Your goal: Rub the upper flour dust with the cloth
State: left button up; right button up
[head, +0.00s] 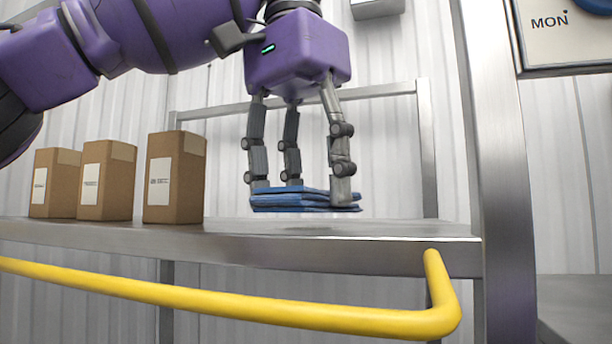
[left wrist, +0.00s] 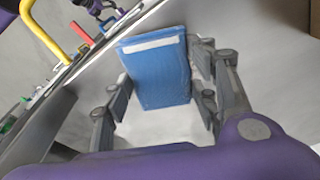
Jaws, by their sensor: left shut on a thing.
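My left gripper (head: 303,188) is shut on a folded blue cloth (head: 305,201) and holds it flat, just above the metal shelf (head: 320,230). A thin gap seems to show between the cloth and the shelf top. In the left wrist view the cloth (left wrist: 160,75) lies between the fingers of the left gripper (left wrist: 160,95), with a white strip along one edge. A pale area that may be flour dust (left wrist: 165,122) shows below the cloth there; I cannot tell its extent. My right gripper does not show clearly.
Several brown boxes (head: 176,180) with white labels stand in a row on the shelf's left. A yellow rail (head: 220,303) runs along the shelf's front, below its edge. A metal post (head: 490,170) stands at the right. The shelf right of the cloth is clear.

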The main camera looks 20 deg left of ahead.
pick_arm(q)
jog(key=shift+f, duration=0.85)
